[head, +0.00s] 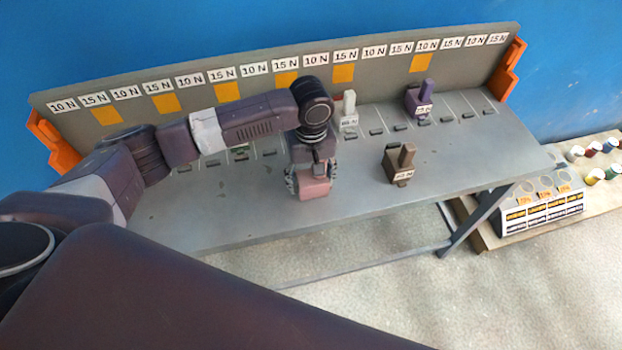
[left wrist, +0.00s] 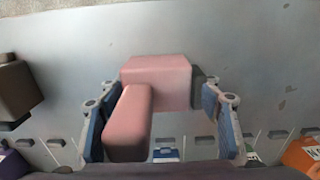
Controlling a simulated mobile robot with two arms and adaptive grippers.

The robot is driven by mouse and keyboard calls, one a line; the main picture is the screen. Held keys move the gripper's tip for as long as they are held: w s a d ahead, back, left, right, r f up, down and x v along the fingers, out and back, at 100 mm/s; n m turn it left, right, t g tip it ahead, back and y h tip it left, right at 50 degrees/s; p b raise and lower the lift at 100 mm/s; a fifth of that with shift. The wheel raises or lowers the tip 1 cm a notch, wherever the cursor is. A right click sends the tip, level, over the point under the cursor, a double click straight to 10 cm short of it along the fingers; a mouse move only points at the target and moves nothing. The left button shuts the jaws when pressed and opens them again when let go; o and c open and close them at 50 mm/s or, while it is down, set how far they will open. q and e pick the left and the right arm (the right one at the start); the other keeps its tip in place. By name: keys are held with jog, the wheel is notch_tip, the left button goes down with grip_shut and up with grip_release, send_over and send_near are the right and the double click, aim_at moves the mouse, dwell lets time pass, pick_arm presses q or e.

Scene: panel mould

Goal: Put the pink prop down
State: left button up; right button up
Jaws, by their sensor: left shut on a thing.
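The pink prop (head: 314,190) is at my left gripper (head: 311,180), over the front middle of the grey bench (head: 235,210). In the left wrist view the pink prop (left wrist: 157,82) shows a block and a long upright handle between the two blue-padded fingers of my left gripper (left wrist: 160,122). The gripper is shut on the prop. I cannot tell whether the prop's underside touches the bench. My right gripper is not in view.
A brown prop (head: 401,165) stands to the right on the bench. A purple prop (head: 419,98) and a pale grey prop (head: 348,112) stand further back. The labelled back panel (head: 205,72) rises behind. Bare bench lies left of my gripper.

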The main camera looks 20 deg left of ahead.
pick_arm(q)
jog(key=shift+f, duration=0.15)
jog(key=o, duration=1.5)
jog(key=shift+f, duration=0.1)
jog(key=shift+c, duration=0.2)
